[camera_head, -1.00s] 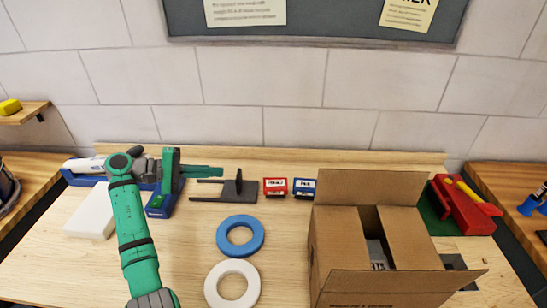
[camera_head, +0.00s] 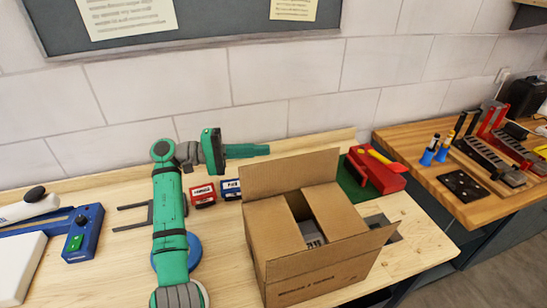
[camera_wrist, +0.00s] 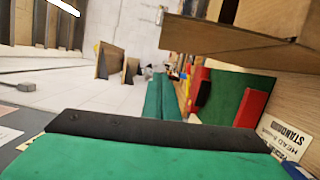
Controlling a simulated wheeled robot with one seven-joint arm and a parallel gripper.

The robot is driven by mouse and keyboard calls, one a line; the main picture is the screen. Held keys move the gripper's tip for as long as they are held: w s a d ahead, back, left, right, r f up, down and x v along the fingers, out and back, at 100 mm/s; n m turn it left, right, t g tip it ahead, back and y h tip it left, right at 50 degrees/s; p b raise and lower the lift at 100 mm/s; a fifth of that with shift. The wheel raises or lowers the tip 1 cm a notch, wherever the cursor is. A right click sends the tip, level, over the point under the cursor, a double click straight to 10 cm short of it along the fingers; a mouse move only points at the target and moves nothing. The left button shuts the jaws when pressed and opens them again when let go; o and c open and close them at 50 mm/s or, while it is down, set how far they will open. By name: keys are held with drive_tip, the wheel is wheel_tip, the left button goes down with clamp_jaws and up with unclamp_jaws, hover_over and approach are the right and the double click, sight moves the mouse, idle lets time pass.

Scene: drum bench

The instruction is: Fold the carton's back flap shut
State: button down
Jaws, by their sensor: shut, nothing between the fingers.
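The brown carton (camera_head: 312,272) stands open on the bench in the head view. Its back flap (camera_head: 290,172) stands upright. Two side flaps, left (camera_head: 268,222) and right (camera_head: 336,208), lie inward with a gap between them; a grey item (camera_head: 312,232) shows inside. The front flap (camera_head: 335,253) sticks outward. My gripper (camera_head: 262,150) is shut and empty, pointing right, at the upper left of the back flap and seemingly behind it. I cannot tell whether it touches. In the wrist view brown cardboard (camera_wrist: 240,38) fills the upper right.
Red (camera_head: 203,195) and blue (camera_head: 231,188) small boxes sit left of the carton. A red case (camera_head: 378,175) on a green mat stands to its right. The blue ring (camera_head: 160,262) is partly hidden by my arm. The wall is close behind.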

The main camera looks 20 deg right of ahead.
sight(291, 174)
drive_tip(key=shift+s+d+r, duration=0.1)
drive_tip(key=shift+s+d, duration=0.4)
drive_tip(key=shift+s, duration=0.25)
drive_tip(key=shift+s+d+r, duration=0.1)
drive_tip(key=shift+s+d, duration=0.45)
drive_tip(key=shift+s, duration=0.25)
drive_tip(key=shift+s+d, duration=0.5)
drive_tip(key=shift+s, duration=0.25)
drive_tip(key=shift+s, duration=0.1)
